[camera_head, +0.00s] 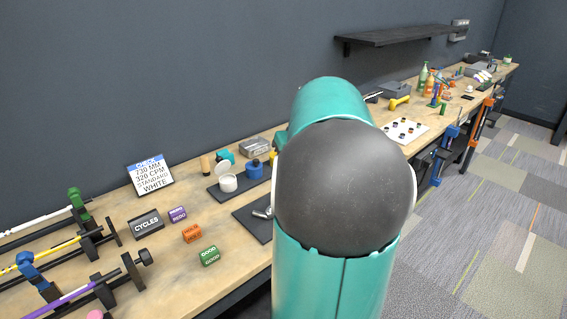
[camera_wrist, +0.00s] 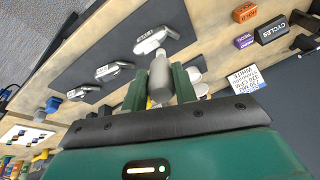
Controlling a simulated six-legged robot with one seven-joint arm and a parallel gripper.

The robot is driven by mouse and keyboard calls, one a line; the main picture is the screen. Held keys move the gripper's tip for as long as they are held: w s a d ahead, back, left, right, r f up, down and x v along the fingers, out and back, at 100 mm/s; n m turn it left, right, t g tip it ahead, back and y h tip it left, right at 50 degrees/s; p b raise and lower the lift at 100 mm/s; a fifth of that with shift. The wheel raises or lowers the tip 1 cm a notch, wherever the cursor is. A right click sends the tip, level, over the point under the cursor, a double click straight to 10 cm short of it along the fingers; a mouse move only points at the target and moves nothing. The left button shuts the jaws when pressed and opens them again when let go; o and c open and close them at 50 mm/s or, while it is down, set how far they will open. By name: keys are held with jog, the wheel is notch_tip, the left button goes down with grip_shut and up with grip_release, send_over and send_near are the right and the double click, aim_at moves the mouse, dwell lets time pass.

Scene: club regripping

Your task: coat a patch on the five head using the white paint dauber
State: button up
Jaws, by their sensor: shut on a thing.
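My gripper (camera_wrist: 158,88) shows in the wrist view with its green fingers shut on a pale grey cylinder, which looks like the dauber (camera_wrist: 160,72). Its far end points toward the club heads. Three silver iron heads lie in a row on a dark mat: the nearest to the dauber (camera_wrist: 150,40), a middle one (camera_wrist: 114,70) and a far one (camera_wrist: 77,93). Their numbers are too small to read, so I cannot tell which is the five. In the head view my arm hides the gripper; one head (camera_head: 263,212) shows at the mat's edge. An open white paint pot (camera_head: 228,182) stands behind it.
A blue pot (camera_head: 254,169) stands next to the white one. A sign (camera_head: 151,175) reads 730 MM, 320 CPM, STANDARD, WHITE. The CYCLES block (camera_head: 147,224), purple block (camera_head: 177,214), orange block (camera_head: 192,233) and green block (camera_head: 210,256) stand on the bench. Clubs rest in stands at left.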

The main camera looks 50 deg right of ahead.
jog(key=shift+w+f, duration=0.55)
jog(key=shift+f, duration=0.05)
jog(key=shift+s+f, duration=0.15)
jog(key=shift+f, duration=0.15)
jog(key=x, duration=0.2)
jog(key=shift+f, duration=0.35)
jog(key=shift+d+f, duration=0.1)
jog(key=shift+f, duration=0.2)
jog(key=shift+w+f, duration=0.4)
jog(key=shift+f, duration=0.1)
jog(key=shift+w, duration=0.1)
jog(key=shift+x, duration=1.2)
